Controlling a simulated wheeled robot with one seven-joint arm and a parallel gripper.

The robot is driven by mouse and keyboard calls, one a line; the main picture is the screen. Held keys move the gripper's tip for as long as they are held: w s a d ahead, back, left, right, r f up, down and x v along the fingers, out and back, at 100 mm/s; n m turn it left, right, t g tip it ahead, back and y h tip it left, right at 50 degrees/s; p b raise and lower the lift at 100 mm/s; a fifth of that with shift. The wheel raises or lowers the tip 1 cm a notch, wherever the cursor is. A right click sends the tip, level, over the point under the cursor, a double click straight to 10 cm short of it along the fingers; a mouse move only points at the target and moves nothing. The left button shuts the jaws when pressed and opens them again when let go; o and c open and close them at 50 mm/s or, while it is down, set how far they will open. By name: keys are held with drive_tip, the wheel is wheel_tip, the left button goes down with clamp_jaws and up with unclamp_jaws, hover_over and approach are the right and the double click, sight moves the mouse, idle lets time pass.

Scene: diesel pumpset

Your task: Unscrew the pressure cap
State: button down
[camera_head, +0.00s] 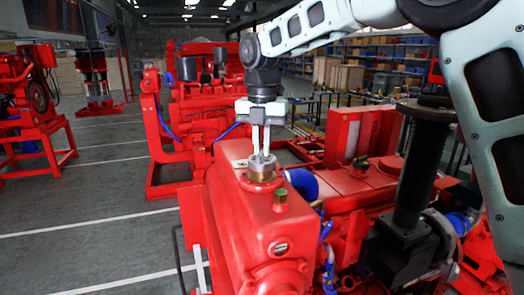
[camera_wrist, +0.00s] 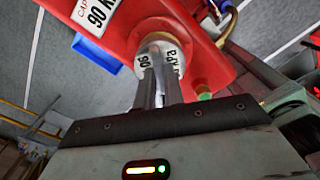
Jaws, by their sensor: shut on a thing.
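The pressure cap (camera_head: 262,162) is a small round metal cap on top of the red tank (camera_head: 232,215) of the pumpset in the head view. In the wrist view the cap (camera_wrist: 172,46) shows a pale top with dark print, partly hidden by the fingers. My gripper (camera_head: 261,155) points straight down over the cap, its two fingers shut on it. In the wrist view my gripper (camera_wrist: 158,70) also reaches onto the cap. The cap sits at the filler neck (camera_head: 264,176); I cannot tell whether it is loose.
A brass fitting (camera_head: 281,196) stands on the tank in front of the cap. A blue hose (camera_head: 302,183) and a black vertical cylinder (camera_head: 418,165) are to the right. Other red machines (camera_head: 205,105) stand behind. The grey floor (camera_head: 95,215) at left is clear.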

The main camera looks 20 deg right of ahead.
drive_tip(key=shift+n, duration=1)
drive_tip(key=shift+p, duration=0.3)
drive_tip(key=shift+r+n+p, duration=0.3)
drive_tip(key=shift+n+p, duration=0.55)
drive_tip(key=shift+n, duration=0.25)
drive_tip(key=shift+f+n, duration=0.25)
drive_tip(key=shift+n, duration=0.65)
drive_tip(key=n, duration=0.5)
drive_tip(key=shift+r, duration=0.3)
drive_tip(key=shift+r, duration=0.7)
drive_tip(key=shift+r, duration=0.2)
